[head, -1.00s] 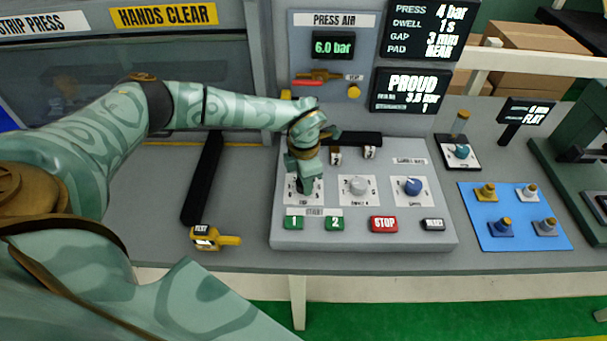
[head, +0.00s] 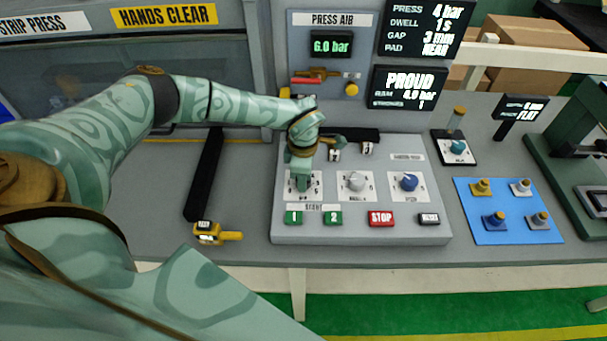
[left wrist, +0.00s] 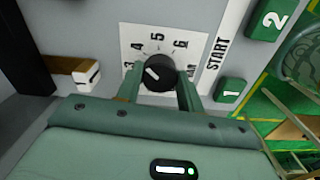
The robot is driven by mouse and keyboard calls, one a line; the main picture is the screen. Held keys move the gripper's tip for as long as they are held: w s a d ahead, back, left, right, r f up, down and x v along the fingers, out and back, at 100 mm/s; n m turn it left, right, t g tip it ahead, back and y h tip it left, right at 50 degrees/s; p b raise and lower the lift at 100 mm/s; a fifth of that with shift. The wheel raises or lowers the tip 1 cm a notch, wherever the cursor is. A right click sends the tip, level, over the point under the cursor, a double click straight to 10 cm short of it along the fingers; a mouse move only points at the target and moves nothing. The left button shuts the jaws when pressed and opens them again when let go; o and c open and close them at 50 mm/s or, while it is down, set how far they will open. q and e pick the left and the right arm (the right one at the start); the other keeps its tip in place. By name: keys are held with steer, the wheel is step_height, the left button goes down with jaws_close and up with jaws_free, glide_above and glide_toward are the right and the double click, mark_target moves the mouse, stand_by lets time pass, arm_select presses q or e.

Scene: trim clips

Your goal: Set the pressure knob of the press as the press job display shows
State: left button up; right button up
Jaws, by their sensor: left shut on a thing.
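The black pressure knob (left wrist: 160,73) sits on a white dial plate (left wrist: 133,38) with numbers 3 to 6 visible in the left wrist view. Its white mark points to the upper left, near the 4. My left gripper (head: 302,182) is shut on this knob, one finger on each side, and hides most of it in the head view. The press job display (head: 425,25) reads PRESS 4 bar, DWELL 1 s, GAP 3 mm, PAD REAR. The screen below it (head: 409,87) reads PROUD and 4.0 bar. My right gripper is not in view.
A grey knob (head: 356,181) and a blue knob (head: 409,182) stand to the right on the same panel (head: 400,230). Green buttons 1 (head: 294,217) and 2 (head: 334,217) and a red STOP button (head: 380,218) lie along its front. A yellow tagged item (head: 218,233) lies left of the panel.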

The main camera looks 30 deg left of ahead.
arm_select(q)
steer(key=o, duration=1)
step_height(320, 180, up, 16)
steer(key=shift+r+p, duration=0.15)
steer(key=shift+p, duration=0.55)
